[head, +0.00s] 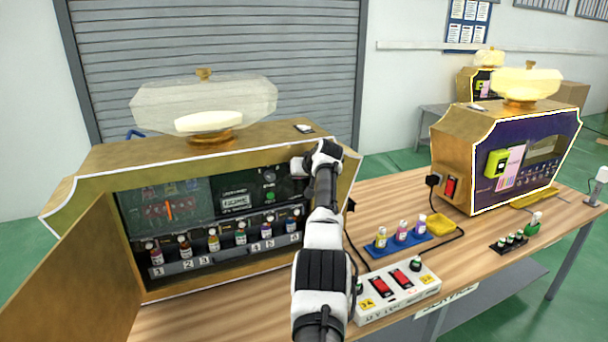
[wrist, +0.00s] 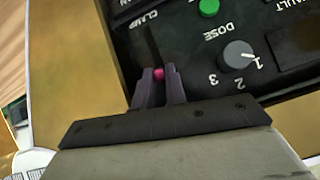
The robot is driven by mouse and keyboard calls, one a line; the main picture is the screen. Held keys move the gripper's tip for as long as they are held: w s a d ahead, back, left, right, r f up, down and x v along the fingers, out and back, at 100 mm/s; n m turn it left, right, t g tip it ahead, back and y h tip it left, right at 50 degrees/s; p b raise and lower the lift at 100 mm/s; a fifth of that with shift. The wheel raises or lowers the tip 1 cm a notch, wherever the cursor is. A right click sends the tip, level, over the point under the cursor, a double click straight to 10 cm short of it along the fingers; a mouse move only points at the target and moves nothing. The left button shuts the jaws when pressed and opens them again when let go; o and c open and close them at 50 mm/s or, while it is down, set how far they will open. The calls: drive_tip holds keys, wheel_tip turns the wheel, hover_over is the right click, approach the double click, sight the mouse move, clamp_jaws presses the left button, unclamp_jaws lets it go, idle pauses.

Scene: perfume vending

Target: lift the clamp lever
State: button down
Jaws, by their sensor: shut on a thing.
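The clamp lever's pink-red knob (wrist: 159,73) shows between the fingertips of my gripper (wrist: 160,76) in the wrist view. The gripper is shut on it, just below a dark slot by the "CLAMP" label. Most of the lever is hidden by the fingers. In the head view my gripper (head: 303,165) reaches to the right end of the open vending machine's control panel (head: 240,195), and my arm hides the lever there.
A dose dial (wrist: 238,54) and a green button (wrist: 209,8) sit close beside the lever. The machine's door (head: 85,275) hangs open at left. Several bottles (head: 213,240) stand below the panel. A switch box (head: 398,291) and a blue tray (head: 398,243) lie on the table at right.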

idle(0.6)
drive_tip(key=c, duration=1.5)
unclamp_jaws()
drive_tip(key=shift+r, duration=0.1)
drive_tip(key=shift+s+b, duration=0.1)
drive_tip(key=shift+b, duration=1.05)
drive_tip(key=b+v, duration=0.5)
drive_tip(key=v, duration=0.1)
drive_tip(key=b+v, duration=0.6)
drive_tip(key=v, duration=0.1)
drive_tip(key=shift+d+r, duration=0.1)
drive_tip(key=shift+r, duration=0.35)
